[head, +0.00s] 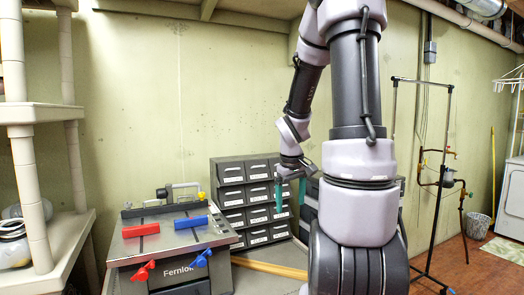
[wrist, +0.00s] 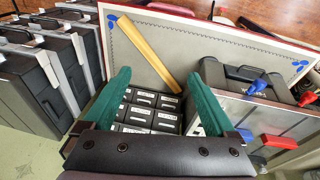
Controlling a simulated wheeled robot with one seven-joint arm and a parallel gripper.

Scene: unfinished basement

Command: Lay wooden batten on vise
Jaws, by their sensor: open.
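The wooden batten (head: 270,269) is a long yellowish strip lying flat on the pale tabletop, to the right of the grey machine; it also shows in the wrist view (wrist: 149,52), slanting beyond my fingers. The grey machine (head: 168,246), with a red bar, a blue bar and red and blue front levers, seems to be the vise. Part of it shows at the right of the wrist view (wrist: 230,101). My gripper (head: 290,202) has green fingers spread apart and empty, seen close in the wrist view (wrist: 160,76). It is above the table, apart from the batten.
A stack of dark drawers with white labels (head: 231,208) stands near my gripper and shows between my fingers in the wrist view (wrist: 146,115). A cream shelf (head: 67,240) is at the left. A dark pipe stand (head: 438,205) is on the floor at the right.

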